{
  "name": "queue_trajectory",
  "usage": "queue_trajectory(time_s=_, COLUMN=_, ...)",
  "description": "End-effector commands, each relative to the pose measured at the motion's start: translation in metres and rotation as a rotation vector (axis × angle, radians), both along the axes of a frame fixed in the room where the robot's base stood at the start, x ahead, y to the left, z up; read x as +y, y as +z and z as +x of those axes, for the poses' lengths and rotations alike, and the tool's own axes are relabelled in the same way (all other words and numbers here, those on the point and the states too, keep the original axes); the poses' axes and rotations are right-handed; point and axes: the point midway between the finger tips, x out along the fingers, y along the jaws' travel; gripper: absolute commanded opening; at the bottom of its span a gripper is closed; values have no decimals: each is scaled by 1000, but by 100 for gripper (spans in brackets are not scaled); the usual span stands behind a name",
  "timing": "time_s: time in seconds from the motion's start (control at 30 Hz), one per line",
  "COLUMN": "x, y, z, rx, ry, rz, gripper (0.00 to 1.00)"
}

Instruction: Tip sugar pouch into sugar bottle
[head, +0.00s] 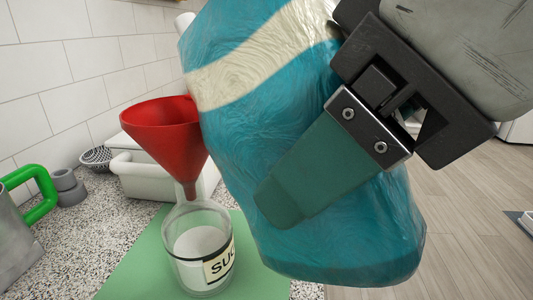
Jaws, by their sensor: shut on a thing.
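A teal pouch with a cream band (240,150) fills the middle of the head view. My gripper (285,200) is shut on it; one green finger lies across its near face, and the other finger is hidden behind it. The red funnel (165,135) stands in the neck of a clear bottle (203,215). The bottle is upright, holds white contents and has a label reading "SU...", the rest hidden. I cannot tell whether anything flows from the pouch.
The bottle stands on a green mat (140,265) on a speckled counter (95,215). A white bin (140,172) and a dark patterned bowl (96,157) are behind. A green-handled container (15,245) and grey cylinders (68,188) are left. Wood floor lies right.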

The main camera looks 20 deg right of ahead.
Motion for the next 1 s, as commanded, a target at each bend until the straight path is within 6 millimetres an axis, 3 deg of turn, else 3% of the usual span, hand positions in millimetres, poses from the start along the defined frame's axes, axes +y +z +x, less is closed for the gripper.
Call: queue_trajectory(time_s=1.0, x=-5, y=7, z=-5, rx=86, ry=-1, rz=-69, gripper=33)
